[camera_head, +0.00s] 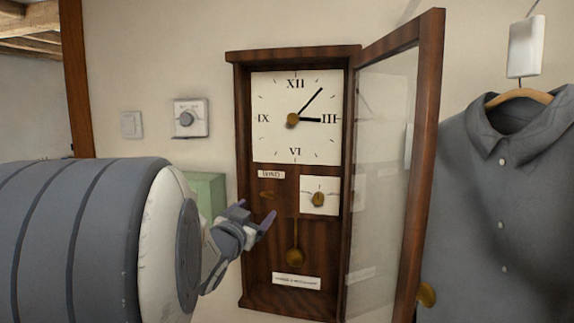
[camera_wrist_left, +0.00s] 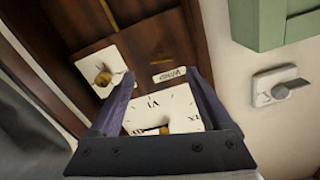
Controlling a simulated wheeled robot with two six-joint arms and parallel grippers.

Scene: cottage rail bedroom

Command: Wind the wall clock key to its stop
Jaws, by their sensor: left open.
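The wall clock (camera_head: 240,120) has a dark wooden case, and its glass door (camera_head: 430,150) stands open to the right. A brass key (camera_head: 318,198) sits on a small white plate (camera_head: 307,183) below the dial (camera_head: 270,90); the wrist view shows a brass piece (camera_wrist_left: 103,77) on the white plate too. A small brass piece (camera_head: 267,195) lies left of the plate, under a label (camera_head: 271,175). My left gripper (camera_head: 254,216) is open and empty, in front of the lower left of the case, left of and slightly below the key. My right gripper is out of view.
A green box (camera_head: 207,190) is on the wall left of the clock, behind my arm. A dial control (camera_head: 188,118) and a switch plate (camera_head: 131,124) are further left. The pendulum (camera_head: 294,257) hangs below the key. A grey jacket (camera_head: 500,200) hangs right of the door.

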